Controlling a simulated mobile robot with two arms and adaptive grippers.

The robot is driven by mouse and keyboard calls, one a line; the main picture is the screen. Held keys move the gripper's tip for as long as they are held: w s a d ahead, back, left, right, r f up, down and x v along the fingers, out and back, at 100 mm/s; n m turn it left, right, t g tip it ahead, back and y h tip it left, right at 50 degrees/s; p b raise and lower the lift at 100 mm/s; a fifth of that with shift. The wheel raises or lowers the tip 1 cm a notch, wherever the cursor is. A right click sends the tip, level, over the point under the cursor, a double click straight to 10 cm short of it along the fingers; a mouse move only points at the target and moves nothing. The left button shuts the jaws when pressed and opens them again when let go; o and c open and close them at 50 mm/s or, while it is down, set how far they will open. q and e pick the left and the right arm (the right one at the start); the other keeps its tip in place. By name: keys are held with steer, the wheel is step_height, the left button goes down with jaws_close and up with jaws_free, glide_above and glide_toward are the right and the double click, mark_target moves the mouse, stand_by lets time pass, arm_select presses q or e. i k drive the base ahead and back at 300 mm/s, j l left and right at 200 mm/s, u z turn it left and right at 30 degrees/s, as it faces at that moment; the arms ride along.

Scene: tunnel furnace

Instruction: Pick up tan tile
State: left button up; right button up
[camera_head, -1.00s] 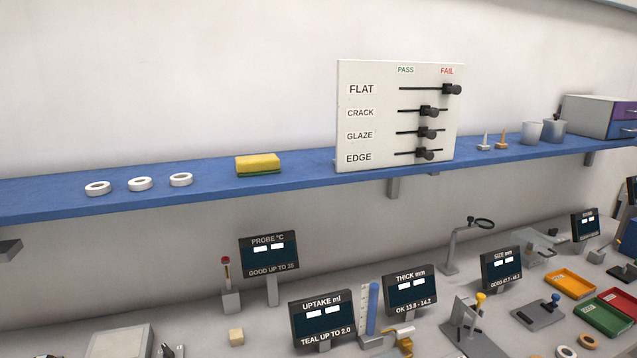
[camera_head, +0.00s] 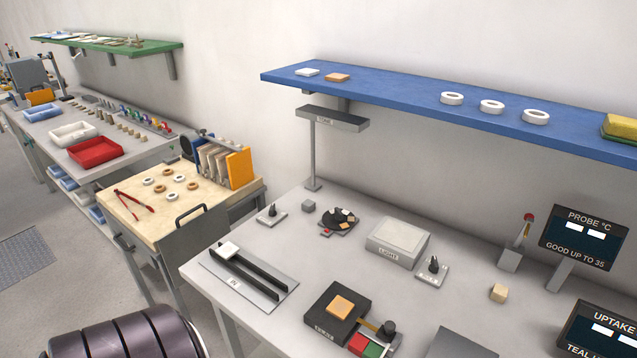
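A square tan-orange tile (camera_head: 341,306) lies flat on a black block-shaped fixture (camera_head: 321,324) near the front of the grey bench. A second, smaller tan-orange tile (camera_head: 337,77) lies on the blue shelf (camera_head: 400,97), beside a white tile (camera_head: 307,72). The pictures do not show which of the two the task names. Neither of my grippers is in view.
A rail fixture (camera_head: 250,283) with a white tile stands left of the black fixture. A light box (camera_head: 398,241), a small beige cube (camera_head: 498,293) and a probe display (camera_head: 582,238) stand behind and right. A red and green pad (camera_head: 367,346) adjoins the black fixture.

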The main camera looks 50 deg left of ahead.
mark_target(340, 308)
steer(key=u, duration=1.3)
